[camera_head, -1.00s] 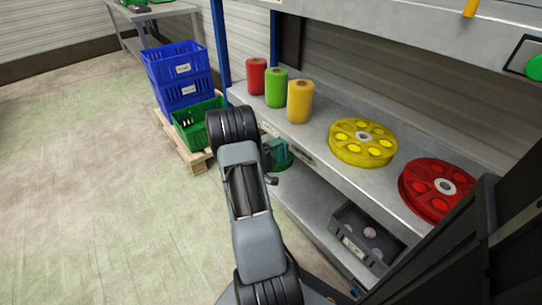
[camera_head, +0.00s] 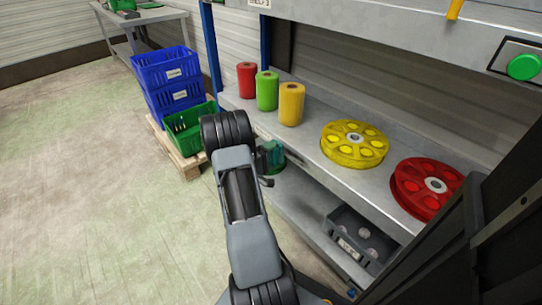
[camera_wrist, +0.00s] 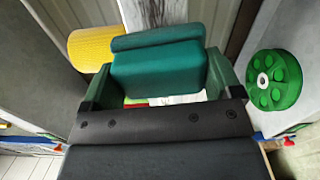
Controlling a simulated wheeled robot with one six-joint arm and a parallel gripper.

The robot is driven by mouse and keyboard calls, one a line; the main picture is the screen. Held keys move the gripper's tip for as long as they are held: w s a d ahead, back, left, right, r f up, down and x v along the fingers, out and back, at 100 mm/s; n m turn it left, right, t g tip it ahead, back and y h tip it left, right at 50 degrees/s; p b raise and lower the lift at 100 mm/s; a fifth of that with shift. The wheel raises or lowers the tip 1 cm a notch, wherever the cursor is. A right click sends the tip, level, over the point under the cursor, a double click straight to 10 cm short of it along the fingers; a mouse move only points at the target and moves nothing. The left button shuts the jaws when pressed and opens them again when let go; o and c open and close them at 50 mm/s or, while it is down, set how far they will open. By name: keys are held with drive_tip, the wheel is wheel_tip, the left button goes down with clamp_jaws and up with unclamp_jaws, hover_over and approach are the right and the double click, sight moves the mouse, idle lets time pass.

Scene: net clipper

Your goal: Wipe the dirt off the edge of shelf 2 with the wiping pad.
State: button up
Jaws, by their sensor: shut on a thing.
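My gripper (camera_wrist: 160,78) is shut on the teal wiping pad (camera_wrist: 160,68), which lies across between its green fingers in the wrist view. I cannot make out dirt clearly on the edge.
Red (camera_head: 246,80), green (camera_head: 267,91) and yellow (camera_head: 291,104) rolls and yellow (camera_head: 354,144) and red (camera_head: 427,188) wheels stand on the middle shelf. A grey crate (camera_head: 358,240) sits below. Blue crates (camera_head: 170,72) and a green crate (camera_head: 187,128) stand left. Floor at left is clear.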

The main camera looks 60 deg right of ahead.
drive_tip(key=shift+b+x, duration=0.4)
drive_tip(key=shift+x, duration=0.55)
drive_tip(key=shift+s+a+b, duration=0.2)
drive_tip(key=shift+s+a, duration=0.15)
drive_tip(key=shift+s, duration=0.5)
drive_tip(key=shift+s+a+b, duration=0.15)
drive_tip(key=shift+s+a, duration=0.15)
drive_tip(key=shift+s, duration=0.5)
drive_tip(key=shift+s+a+b, duration=0.5)
drive_tip(key=shift+s, duration=1.15)
drive_tip(key=shift+s+a+b, duration=0.45)
drive_tip(key=shift+s, duration=1.25)
drive_tip(key=shift+s+a+b, duration=0.5)
drive_tip(key=shift+s, duration=1.15)
drive_tip(key=shift+b, duration=0.3)
drive_tip(key=shift+c, duration=0.4)
